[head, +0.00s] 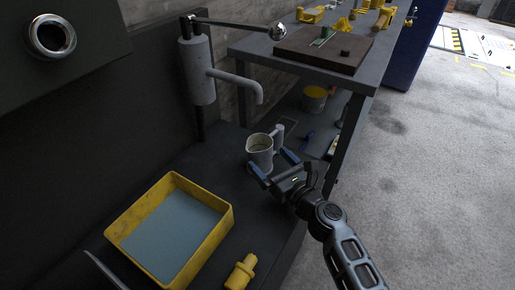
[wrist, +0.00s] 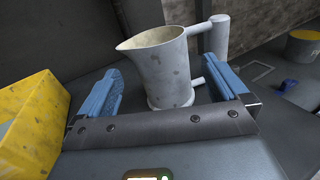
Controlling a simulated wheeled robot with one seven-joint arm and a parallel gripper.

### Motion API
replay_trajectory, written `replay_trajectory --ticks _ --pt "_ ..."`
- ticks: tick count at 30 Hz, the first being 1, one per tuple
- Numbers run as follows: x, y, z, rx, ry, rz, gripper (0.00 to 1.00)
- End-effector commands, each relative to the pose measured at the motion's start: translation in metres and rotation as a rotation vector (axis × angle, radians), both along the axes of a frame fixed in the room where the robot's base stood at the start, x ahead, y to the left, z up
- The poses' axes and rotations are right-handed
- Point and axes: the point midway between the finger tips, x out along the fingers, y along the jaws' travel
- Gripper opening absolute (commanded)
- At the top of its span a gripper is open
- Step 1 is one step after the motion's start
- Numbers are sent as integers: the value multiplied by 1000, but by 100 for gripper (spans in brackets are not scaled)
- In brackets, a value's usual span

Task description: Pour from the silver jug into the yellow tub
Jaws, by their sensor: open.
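The yellow tub (head: 226,222) sits on the bench to the left, with a flat blue-grey surface inside. Its wall shows at the wrist view's left (wrist: 32,125).
The grey pump (head: 197,72) with its lever and spout stands behind the jug. A yellow fitting (head: 241,272) lies near the bench's front edge. A raised workbench (head: 365,78) with a brown board (head: 325,48) stands at the back right. Open floor lies right.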

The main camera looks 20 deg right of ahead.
Motion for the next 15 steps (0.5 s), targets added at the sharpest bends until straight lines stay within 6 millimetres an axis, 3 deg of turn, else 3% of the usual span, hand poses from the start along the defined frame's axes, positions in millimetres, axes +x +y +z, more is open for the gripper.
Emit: replay_trajectory --ticks 15 --pt "62 10 0 -2 -1 1 100"
